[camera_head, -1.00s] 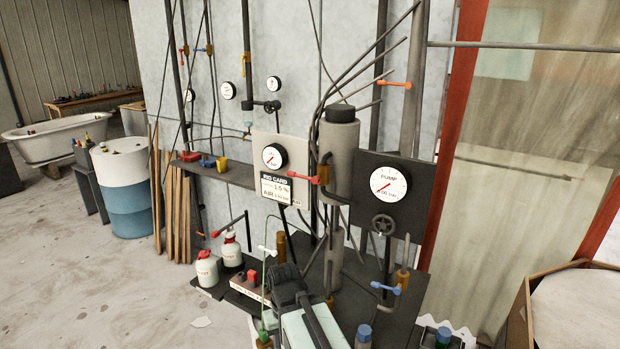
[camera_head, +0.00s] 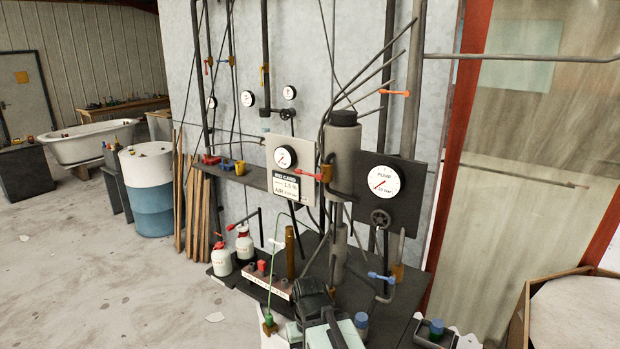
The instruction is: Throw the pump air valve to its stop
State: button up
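A dial marked PUMP (camera_head: 384,182) is on a dark panel (camera_head: 415,200), with a handwheel (camera_head: 380,218) below it. A blue-handled lever (camera_head: 381,277) lies near level on a pipe fitting under this panel. A red-handled lever (camera_head: 308,174) points left from a brass body beside the grey cylinder (camera_head: 341,160), next to a pale card mentioning AIR (camera_head: 286,188). I cannot tell which lever is the pump air valve. My gripper (camera_head: 313,294) is a dark shape low in the middle, seen from behind, apart from both levers in the picture; its fingertips are hidden.
An orange lever (camera_head: 395,93) is higher on the wall pipes. Red and white bottles (camera_head: 221,260) and a switch box (camera_head: 266,281) stand left of my arm. A blue and white drum (camera_head: 148,195) stands farther left. Open floor lies at lower left.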

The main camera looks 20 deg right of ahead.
aim_at(319, 176)
jog(key=z, duration=0.2)
jog(key=i, duration=0.95)
jog(key=u, duration=0.05)
jog(key=k, duration=0.95)
jog(key=z, duration=0.2)
jog(key=i, duration=0.9)
jog(key=u, duration=2.15)
